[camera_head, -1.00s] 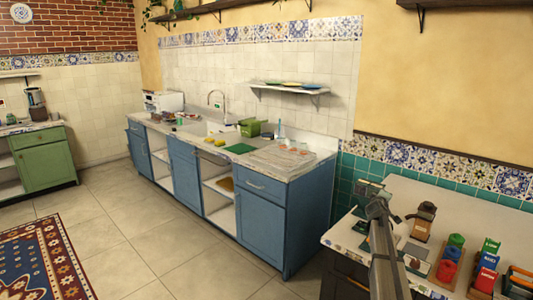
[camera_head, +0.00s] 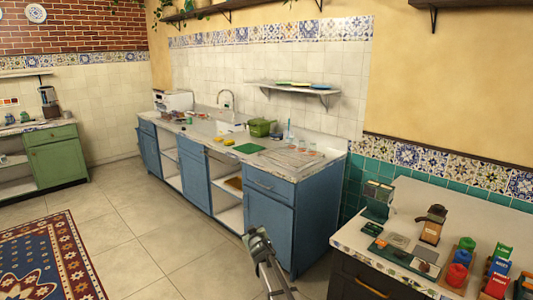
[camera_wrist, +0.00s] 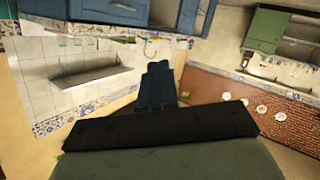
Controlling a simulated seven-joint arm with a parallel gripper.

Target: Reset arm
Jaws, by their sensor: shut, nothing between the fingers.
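My gripper (camera_wrist: 158,75) shows in the wrist view, its dark fingers together with nothing between them. In the head view my arm reaches up from the bottom edge, and its greenish end (camera_head: 258,243) is over the floor in front of the blue cabinets (camera_head: 266,215). It is apart from the worktops and touches nothing that I can see. The fingertips are too small to make out in the head view.
A white-topped table (camera_head: 407,207) at the right holds a brown grinder-like device (camera_head: 433,224), a dark green machine (camera_head: 378,198) and several coloured canisters. The blue counter carries a green pot (camera_head: 262,127). A green cabinet (camera_head: 57,160) and a rug (camera_head: 45,260) are left. The middle floor is clear.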

